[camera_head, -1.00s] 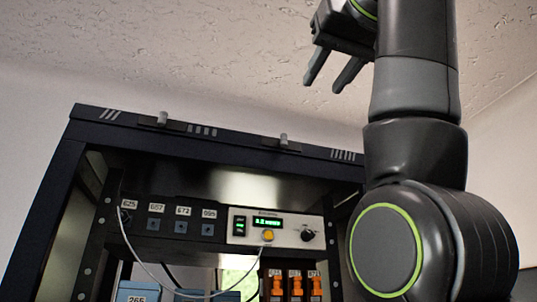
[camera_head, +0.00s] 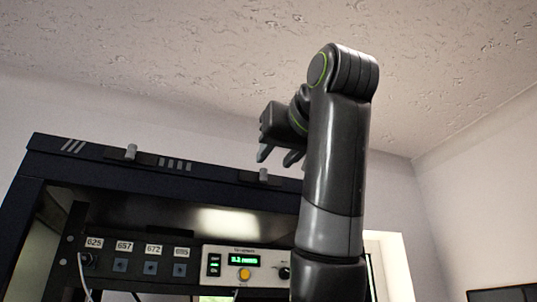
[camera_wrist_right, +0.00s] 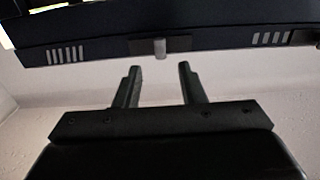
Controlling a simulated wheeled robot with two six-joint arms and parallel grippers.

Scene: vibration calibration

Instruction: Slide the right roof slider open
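The right roof slider (camera_head: 263,174) is a small grey knob on a dark strip along the top front edge of the dark rack roof (camera_head: 75,160). The left roof slider (camera_head: 130,152) is a similar knob further left. My right gripper (camera_head: 277,158) is open and empty, just above the right slider in the head view. In the right wrist view the open fingers (camera_wrist_right: 160,66) point at the right slider's knob (camera_wrist_right: 160,49), which is lined up between them just beyond the tips, with no contact visible. My left gripper is not in view.
Below the roof, the rack holds a panel with a green display (camera_head: 243,260), a yellow button (camera_head: 244,274) and a row of numbered sockets (camera_head: 151,268). The space above the roof is free up to the ceiling (camera_head: 420,60).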

